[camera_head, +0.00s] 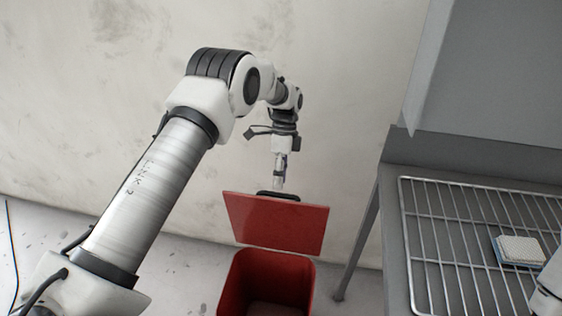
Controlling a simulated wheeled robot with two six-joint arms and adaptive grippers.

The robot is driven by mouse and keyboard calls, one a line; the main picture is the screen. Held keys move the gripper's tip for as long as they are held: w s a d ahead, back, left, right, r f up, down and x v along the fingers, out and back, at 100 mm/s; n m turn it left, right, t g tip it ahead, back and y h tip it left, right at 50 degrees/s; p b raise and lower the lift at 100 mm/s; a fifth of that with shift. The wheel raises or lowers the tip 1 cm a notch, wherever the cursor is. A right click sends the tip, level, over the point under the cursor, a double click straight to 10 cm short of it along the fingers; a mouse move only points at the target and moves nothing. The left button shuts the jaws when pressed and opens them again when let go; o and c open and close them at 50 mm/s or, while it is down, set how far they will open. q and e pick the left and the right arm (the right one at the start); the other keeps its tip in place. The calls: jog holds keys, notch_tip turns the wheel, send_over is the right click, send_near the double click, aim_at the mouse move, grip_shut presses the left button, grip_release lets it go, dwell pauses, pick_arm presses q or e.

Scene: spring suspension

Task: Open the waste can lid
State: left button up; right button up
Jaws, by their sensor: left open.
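The red waste can (232,285) stands on the floor at the lower middle. Its red lid (278,222) is raised and tilted up at the back, and the dark inside of the can shows below it. My left arm comes in from the left and reaches over to the lid. My left gripper (279,190) is open, pointing down behind the lid's top edge. Its fingertips are partly hidden by the lid, and I cannot tell whether they touch it. My right gripper is not in view.
A grey metal table with a wire rack (450,245) stands at the right, and a blue and white sponge (520,250) lies on the rack. A table leg (356,250) stands close to the can's right. A pale wall (340,100) rises behind.

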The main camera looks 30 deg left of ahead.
pick_arm(q)
jog(key=v, duration=0.7)
jog(key=shift+r, duration=0.3)
jog(key=shift+a, duration=0.1)
